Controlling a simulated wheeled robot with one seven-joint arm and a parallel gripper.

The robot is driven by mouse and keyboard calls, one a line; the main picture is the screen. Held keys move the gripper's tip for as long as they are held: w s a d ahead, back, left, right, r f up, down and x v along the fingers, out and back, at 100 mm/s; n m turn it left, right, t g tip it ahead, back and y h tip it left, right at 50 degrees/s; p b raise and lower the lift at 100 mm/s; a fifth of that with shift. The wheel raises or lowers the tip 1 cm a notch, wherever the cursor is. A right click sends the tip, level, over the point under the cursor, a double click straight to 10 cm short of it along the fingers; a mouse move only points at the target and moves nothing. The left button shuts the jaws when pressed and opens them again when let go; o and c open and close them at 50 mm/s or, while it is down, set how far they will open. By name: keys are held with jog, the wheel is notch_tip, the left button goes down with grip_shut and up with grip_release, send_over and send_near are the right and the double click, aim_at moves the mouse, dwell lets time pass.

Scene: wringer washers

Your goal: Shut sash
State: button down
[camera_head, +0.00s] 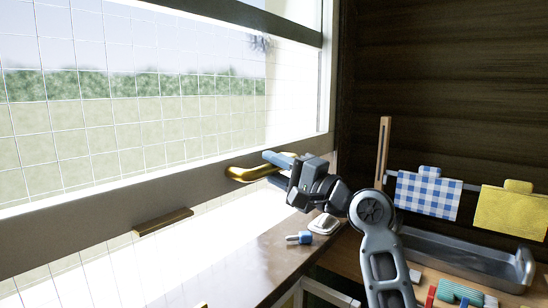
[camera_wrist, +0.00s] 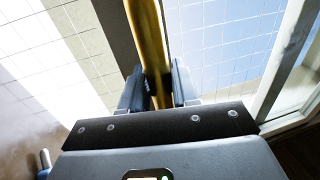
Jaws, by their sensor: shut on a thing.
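The window sash has a dark lower rail (camera_head: 120,205) that slants across the head view, with gridded glass above it. A bright opening shows under the rail, so the sash stands raised above the sill. A curved brass handle (camera_head: 245,174) sticks out from the right part of the rail. My gripper (camera_head: 275,170) is at the handle's right end. In the wrist view the brass bar (camera_wrist: 147,35) runs between the two dark fingers of my gripper (camera_wrist: 159,88), which are shut on it. The handle's gripped part is partly hidden by the fingers.
A wooden block (camera_head: 162,221) lies below the rail at the left. A blue peg-like object (camera_head: 299,238) and a pale rounded object (camera_head: 324,224) lie on the counter (camera_head: 235,262). A metal tray (camera_head: 455,258), a checked cloth (camera_head: 428,194) and a yellow cloth (camera_head: 513,213) are at the right.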

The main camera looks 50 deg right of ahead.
notch_tip(320, 180, down, 16)
jog(key=b, duration=0.8)
jog(key=c, duration=1)
grip_release()
jog(key=shift+r, duration=0.15)
jog(key=shift+b+v, duration=0.65)
jog(key=shift+v, duration=3.25)
jog(key=shift+o, duration=0.2)
